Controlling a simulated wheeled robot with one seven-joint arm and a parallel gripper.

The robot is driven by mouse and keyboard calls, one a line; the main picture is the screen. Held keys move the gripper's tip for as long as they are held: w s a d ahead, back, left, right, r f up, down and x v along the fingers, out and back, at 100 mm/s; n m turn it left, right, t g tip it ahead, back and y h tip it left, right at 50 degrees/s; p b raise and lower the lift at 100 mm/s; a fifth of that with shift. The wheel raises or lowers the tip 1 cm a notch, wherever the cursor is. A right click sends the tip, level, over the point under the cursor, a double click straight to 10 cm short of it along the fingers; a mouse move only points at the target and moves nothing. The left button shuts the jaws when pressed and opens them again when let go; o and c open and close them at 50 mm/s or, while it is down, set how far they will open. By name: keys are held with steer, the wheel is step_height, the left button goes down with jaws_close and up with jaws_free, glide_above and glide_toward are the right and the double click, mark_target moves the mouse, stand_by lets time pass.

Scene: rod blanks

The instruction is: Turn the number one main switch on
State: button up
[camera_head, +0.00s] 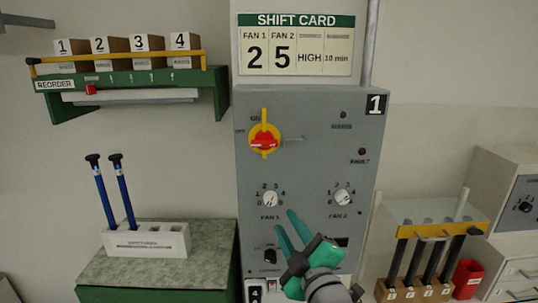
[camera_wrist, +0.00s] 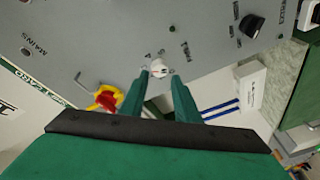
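The number one cabinet (camera_head: 310,170) is a grey panel with a black "1" plate (camera_head: 376,104). Its main switch (camera_head: 263,143) has a red handle, lying roughly level, on a yellow mount at the upper left. ON and OFF lettering sits above and left of it. The switch also shows in the wrist view (camera_wrist: 106,98), left of the fingers. My gripper (camera_head: 285,221) is open and empty, below the switch and near the FAN 1 knob (camera_head: 270,198). In the wrist view that white knob (camera_wrist: 158,69) appears between the fingertips (camera_wrist: 159,82). The mains lamp (camera_head: 343,115) looks dark.
The FAN 2 knob (camera_head: 343,197) and a black lower knob (camera_head: 270,256) share the panel. A white holder (camera_head: 147,240) with two blue rods stands left. A rack of dark rods (camera_head: 415,290) and a red cup (camera_head: 467,278) are right. A shelf (camera_head: 130,80) hangs upper left.

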step_height(320, 180, up, 10)
steer(key=s+n+y, duration=0.1)
steer(key=n, duration=0.4)
steer(key=n+g, duration=0.1)
steer(key=n, duration=0.3)
glide_toward(267, 145)
steer(key=shift+m+y, duration=0.3)
steer(key=x, duration=0.8)
steer(key=shift+w+f, duration=0.1)
steer(key=shift+w, duration=0.15)
jaws_close()
